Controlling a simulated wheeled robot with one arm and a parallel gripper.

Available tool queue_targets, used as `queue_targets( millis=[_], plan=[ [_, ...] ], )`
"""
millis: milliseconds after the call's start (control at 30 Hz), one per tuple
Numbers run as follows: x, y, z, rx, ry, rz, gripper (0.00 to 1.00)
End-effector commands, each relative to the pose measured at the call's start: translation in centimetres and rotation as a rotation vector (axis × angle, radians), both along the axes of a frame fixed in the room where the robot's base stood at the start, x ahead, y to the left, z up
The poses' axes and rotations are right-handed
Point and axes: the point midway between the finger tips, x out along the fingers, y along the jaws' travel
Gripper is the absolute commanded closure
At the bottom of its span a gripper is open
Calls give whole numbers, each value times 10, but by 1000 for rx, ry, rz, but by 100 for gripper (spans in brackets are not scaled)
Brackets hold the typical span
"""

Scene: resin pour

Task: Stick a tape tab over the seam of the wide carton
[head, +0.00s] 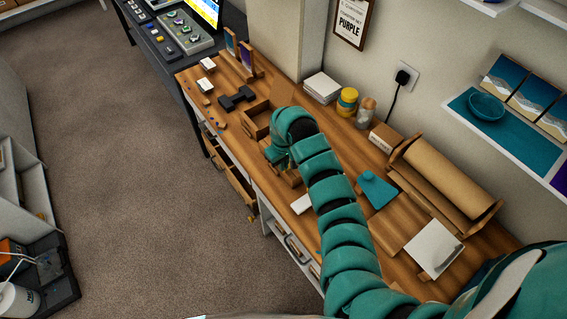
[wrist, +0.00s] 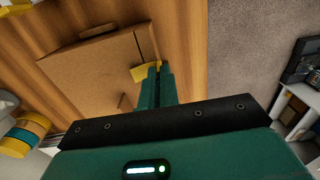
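The wide carton (wrist: 90,72) is a flat-topped brown cardboard box on the wooden bench in the wrist view. My gripper (wrist: 158,68) reaches over its right edge with its fingers together. A small yellow tape tab (wrist: 142,73) sticks out to the left from the fingertips, over the carton's edge. Whether the tab touches the carton, I cannot tell. In the head view my teal arm covers most of the area around my gripper, and the carton is largely hidden there.
An open brown box (head: 257,122) stands just beyond my arm. A yellow-banded jar (head: 347,101), a white stack (head: 321,86) and a large brown paper roll (head: 440,176) line the wall side. A teal item (head: 376,190) lies right of my arm.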

Motion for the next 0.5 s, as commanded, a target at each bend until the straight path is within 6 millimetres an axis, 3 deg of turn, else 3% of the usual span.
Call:
queue_targets(
  millis=[300, 433, 500],
  plan=[
    [0, 0, 0, -1, 1, 0, 100],
    [0, 0, 0, 0, 0, 0, 76],
    [0, 0, 0, -1, -1, 0, 72]
  ],
)
